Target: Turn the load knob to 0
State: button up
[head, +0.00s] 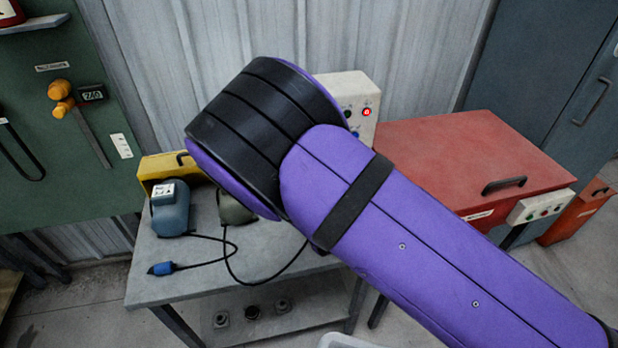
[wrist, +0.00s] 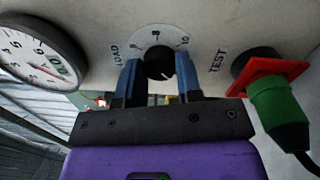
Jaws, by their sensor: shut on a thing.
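In the wrist view the black load knob (wrist: 158,62) sits on a white round dial (wrist: 157,38) with numbers and the word LOAD at its left. My gripper (wrist: 158,70) has its two blue fingers on either side of the knob and is shut on it. The knob's lower part is partly hidden by my gripper, and I cannot clearly read where its pointer stands. In the head view my purple arm hides the gripper and the knob.
A round gauge (wrist: 38,52) lies left of the dial. A green plug (wrist: 275,108) with a black cable sits in a red-framed TEST socket at the right. In the head view a grey bench (head: 165,285) and a red cabinet (head: 450,150) stand around my arm.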

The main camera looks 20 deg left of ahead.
jog(key=shift+f, duration=0.1)
jog(key=o, duration=0.9)
jog(key=shift+o, duration=0.2)
jog(key=v, duration=1.1)
jog(key=shift+w, duration=0.1)
